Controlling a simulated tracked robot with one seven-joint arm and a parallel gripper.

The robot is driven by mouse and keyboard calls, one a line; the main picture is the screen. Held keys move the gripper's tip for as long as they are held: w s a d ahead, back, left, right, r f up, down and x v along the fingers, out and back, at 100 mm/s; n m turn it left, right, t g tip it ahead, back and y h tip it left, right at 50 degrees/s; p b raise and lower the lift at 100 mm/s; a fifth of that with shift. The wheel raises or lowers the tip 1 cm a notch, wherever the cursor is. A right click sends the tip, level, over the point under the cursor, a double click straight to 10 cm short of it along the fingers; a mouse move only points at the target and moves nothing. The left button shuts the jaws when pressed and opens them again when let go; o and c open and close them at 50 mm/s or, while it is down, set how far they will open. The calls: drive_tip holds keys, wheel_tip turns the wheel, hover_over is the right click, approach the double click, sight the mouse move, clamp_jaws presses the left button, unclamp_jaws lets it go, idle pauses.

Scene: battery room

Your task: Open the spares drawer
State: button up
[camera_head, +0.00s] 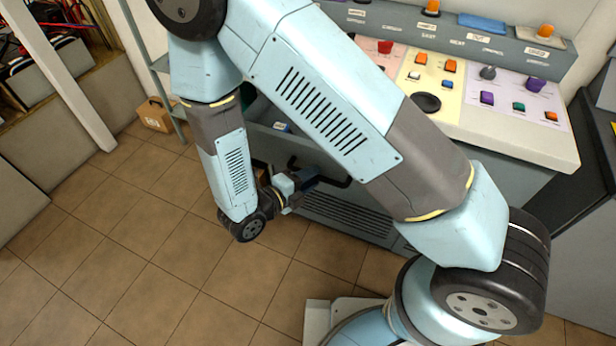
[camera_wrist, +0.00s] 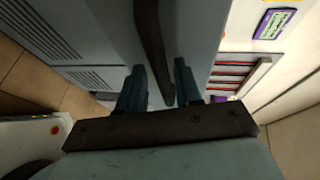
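The spares drawer has a grey front (camera_wrist: 100,30) with a black bar handle (camera_wrist: 155,50). In the head view the handle (camera_head: 343,183) shows beside my gripper (camera_head: 309,180), partly hidden by it. In the wrist view my gripper (camera_wrist: 160,82) has its two dark blue fingers apart, one on each side of the handle. A gap shows on the left of the bar; contact on the right is unclear. The drawer appears at least partly out: a grey recess with a small blue and white item (camera_head: 283,127) shows behind the front. My arm hides much of it.
A control desk (camera_head: 470,125) with coloured buttons stands above the drawer. Vented grey panels (camera_head: 345,212) lie below it. A cardboard box (camera_head: 155,116) sits on the floor at the left. The tiled floor (camera_head: 150,250) in front is clear.

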drive_tip(key=shift+o, duration=0.4)
drive_tip(key=shift+a+r, duration=0.1)
drive_tip(key=v, duration=1.3)
drive_tip(key=shift+s+a, duration=0.2)
drive_tip(key=shift+s, duration=0.1)
drive_tip(key=w+d+r+m+g+y, duration=0.1)
drive_tip(key=w+d+r+m+g, duration=0.45)
drive_tip(key=d+r+m, duration=0.55)
drive_tip(key=w+d+r+m+g+y, duration=0.1)
drive_tip(key=w+d+r+m+g, duration=0.45)
drive_tip(key=d+r+m, duration=0.5)
drive_tip(key=s+d+r+m+t+y, duration=0.2)
drive_tip(key=d+r+m, duration=0.5)
drive_tip(key=m, duration=0.5)
drive_tip(key=s+d+r+m+t+y, duration=0.3)
drive_tip(key=s+d+r+m+y, duration=0.2)
drive_tip(key=m, duration=0.8)
drive_tip(key=shift+s+d+r+y, duration=0.25)
drive_tip(key=shift+d+r+y, duration=0.7)
drive_tip(key=shift+d, duration=0.25)
